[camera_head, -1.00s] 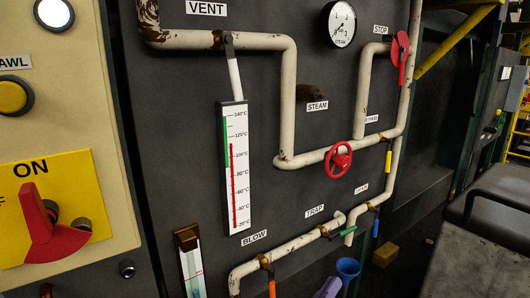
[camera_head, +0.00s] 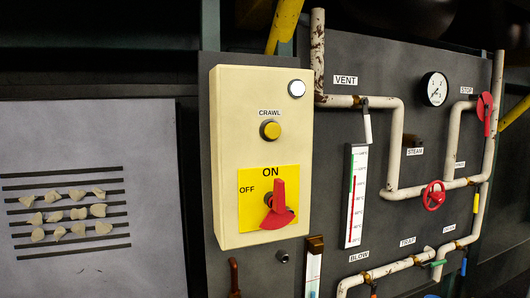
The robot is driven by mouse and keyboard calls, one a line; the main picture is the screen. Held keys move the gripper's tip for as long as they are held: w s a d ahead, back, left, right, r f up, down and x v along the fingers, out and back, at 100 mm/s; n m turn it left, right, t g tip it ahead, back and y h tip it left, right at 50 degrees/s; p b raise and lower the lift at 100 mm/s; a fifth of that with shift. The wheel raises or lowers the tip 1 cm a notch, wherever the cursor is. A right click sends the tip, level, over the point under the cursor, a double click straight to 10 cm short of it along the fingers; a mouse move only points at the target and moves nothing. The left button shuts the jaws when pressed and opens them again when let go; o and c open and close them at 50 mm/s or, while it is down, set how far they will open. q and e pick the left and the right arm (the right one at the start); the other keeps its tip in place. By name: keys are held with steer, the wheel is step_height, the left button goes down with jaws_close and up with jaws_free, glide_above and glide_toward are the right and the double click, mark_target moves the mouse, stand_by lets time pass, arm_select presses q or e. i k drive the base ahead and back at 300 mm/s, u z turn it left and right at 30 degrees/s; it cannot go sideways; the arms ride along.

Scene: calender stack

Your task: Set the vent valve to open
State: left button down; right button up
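The vent valve is a white lever handle (camera_head: 367,128) on the cream pipe under the VENT label (camera_head: 345,80). The handle hangs down, across the run of the horizontal pipe (camera_head: 385,102). Its dark pivot is at the pipe. Its lower end is just above the white thermometer scale (camera_head: 355,195). Neither of my grippers is in view.
Left of the pipes stands a cream box with a red rotary switch (camera_head: 278,207) and a yellow CRAWL button (camera_head: 270,130). A red handwheel (camera_head: 434,195), a round gauge (camera_head: 435,88) and a red STOP lever (camera_head: 486,112) are to the right. A grey panel (camera_head: 85,130) is at far left.

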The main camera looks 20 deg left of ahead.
mark_target(364, 102)
steer(key=z, duration=1.05)
steer(key=i, duration=0.75)
steer(key=u, duration=0.2)
